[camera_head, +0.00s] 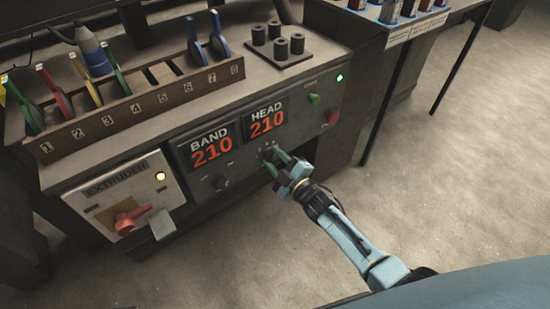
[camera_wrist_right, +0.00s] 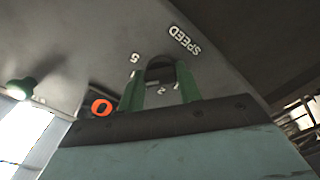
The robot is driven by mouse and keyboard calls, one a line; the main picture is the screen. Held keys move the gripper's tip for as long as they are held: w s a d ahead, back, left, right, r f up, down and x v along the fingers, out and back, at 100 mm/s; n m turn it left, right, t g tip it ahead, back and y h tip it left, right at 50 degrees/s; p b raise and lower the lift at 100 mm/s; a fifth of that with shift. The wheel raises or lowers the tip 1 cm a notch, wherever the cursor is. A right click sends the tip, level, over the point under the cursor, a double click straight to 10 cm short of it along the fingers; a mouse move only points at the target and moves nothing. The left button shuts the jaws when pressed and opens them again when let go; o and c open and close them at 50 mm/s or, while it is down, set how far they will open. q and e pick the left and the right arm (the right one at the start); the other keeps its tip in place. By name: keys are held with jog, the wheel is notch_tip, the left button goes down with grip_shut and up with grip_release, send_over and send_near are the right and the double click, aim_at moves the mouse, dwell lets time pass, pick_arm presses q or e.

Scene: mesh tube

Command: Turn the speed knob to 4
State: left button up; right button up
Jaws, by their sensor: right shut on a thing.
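The speed knob (camera_wrist_right: 160,71) is a dark knob on the grey machine front, between the green fingers of my right gripper (camera_wrist_right: 159,92). The SPEED label (camera_wrist_right: 184,39) and the digits 5, 2 and 1 show around it; other digits are hidden. I cannot make out where the knob points. In the head view my right gripper (camera_head: 275,162) reaches the panel below the HEAD display (camera_head: 267,119) and is shut on the knob, which the fingers mostly hide there. My left gripper is not in view.
Another dark knob (camera_head: 220,183) sits below the BAND display (camera_head: 211,147). A green button (camera_head: 314,99) and a red button (camera_head: 333,117) are at the right. The extruder box (camera_head: 122,203) has a red switch. A numbered rack (camera_head: 146,105) of coloured tools stands above.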

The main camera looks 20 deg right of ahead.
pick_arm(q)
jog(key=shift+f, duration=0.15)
pick_arm(e)
jog(key=shift+d, duration=0.1)
jog(key=o, duration=1)
jog(key=shift+s, duration=0.15)
jog(key=shift+s+d, duration=0.1)
jog(key=shift+s, duration=0.15)
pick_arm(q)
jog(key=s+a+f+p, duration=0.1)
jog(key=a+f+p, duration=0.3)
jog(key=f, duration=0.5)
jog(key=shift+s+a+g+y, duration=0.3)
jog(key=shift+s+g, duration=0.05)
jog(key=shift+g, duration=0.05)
pick_arm(e)
jog(key=v, duration=1.2)
jog(key=shift+s+d, duration=0.1)
jog(key=shift+s, duration=0.15)
